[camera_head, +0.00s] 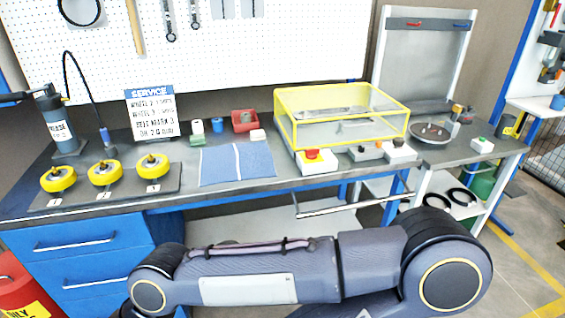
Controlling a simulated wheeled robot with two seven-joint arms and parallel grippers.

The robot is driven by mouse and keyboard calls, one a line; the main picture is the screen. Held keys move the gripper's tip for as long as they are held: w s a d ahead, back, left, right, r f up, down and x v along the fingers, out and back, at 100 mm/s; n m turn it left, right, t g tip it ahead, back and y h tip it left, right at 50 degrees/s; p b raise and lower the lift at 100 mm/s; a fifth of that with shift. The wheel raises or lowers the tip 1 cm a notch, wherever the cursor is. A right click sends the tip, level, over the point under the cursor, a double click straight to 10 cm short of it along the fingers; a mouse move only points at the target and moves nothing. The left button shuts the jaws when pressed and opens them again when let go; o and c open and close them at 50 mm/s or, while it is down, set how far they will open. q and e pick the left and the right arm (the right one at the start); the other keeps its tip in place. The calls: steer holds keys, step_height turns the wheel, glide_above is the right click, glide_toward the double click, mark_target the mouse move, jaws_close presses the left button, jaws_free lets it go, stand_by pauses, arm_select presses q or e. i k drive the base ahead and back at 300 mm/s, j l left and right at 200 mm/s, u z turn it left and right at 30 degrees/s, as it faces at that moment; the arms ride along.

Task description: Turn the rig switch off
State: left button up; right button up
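Several control boxes stand along the front of the bench. A white box with a red knob on yellow (314,158) is at the front left of a yellow-framed clear enclosure (340,115). A grey box with a small dark switch (365,152) and a light box with a reddish-orange button (400,151) stand to its right. A white box with a green button (482,146) is near the bench's right end. I cannot tell which one is the rig switch, or its setting. Neither gripper shows; one of my arms crosses the bottom of the view, below the bench.
The bench (230,192) also holds yellow wheels (106,173) on a dark plate, a grease pump (60,125), a service sign (151,112), a blue mat (237,164), a red bin (244,121) and a round dark plate (430,133). A metal bar (340,206) juts out below the front edge.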

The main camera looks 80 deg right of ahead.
mark_target(312, 153)
steer(key=z, duration=3.15)
steer(key=i+l+u, duration=0.2)
steer(key=i+u, duration=0.15)
steer(key=i, duration=0.15)
steer(key=i+l+u, duration=0.35)
steer(key=i, duration=0.15)
